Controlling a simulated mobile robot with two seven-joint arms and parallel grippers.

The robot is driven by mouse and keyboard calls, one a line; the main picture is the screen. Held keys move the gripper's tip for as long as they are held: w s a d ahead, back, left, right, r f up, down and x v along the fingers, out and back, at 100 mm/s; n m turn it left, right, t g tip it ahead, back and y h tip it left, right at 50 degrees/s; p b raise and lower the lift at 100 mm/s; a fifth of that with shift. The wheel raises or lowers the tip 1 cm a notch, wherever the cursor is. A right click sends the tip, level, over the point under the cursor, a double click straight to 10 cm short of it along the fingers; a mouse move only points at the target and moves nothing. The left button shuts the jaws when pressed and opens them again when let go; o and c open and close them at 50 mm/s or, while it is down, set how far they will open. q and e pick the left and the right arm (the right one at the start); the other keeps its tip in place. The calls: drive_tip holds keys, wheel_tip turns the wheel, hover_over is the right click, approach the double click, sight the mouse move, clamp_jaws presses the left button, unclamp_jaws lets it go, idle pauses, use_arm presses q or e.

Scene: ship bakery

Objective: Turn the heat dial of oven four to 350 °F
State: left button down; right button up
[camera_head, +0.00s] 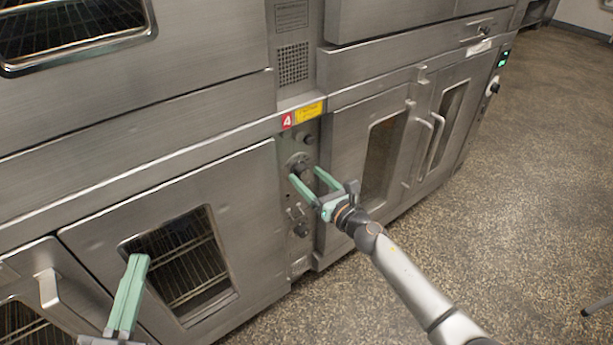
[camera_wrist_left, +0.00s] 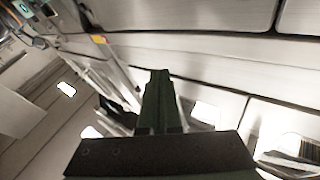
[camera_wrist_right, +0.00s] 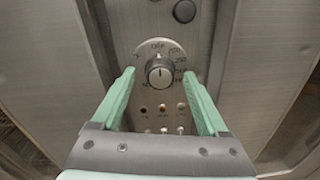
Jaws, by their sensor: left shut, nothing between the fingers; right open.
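Oven four has a red "4" label (camera_head: 287,120) above a narrow control panel. Its heat dial (camera_wrist_right: 159,71) is a dark round knob with a light pointer line on a round scale plate marked OFF at the top; the other marks are too small to read surely. In the head view the dial (camera_head: 299,163) is just beyond my right gripper (camera_head: 306,180). In the right wrist view my right gripper (camera_wrist_right: 160,85) is open, one finger on each side of the dial, with gaps to both. My left gripper (camera_head: 138,262) is shut and empty, before the lower left oven door; it also shows in the left wrist view (camera_wrist_left: 160,75).
A dark round knob (camera_wrist_right: 184,11) is above the dial, and several small lamps and switches (camera_wrist_right: 163,108) are below it. Oven doors with handles (camera_head: 434,140) flank the panel. Speckled floor (camera_head: 500,200) is open at the right.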

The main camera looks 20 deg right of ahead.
drive_tip(key=shift+w+a, duration=0.2)
drive_tip(key=shift+w, duration=0.5)
drive_tip(key=shift+c, duration=0.2)
clamp_jaws()
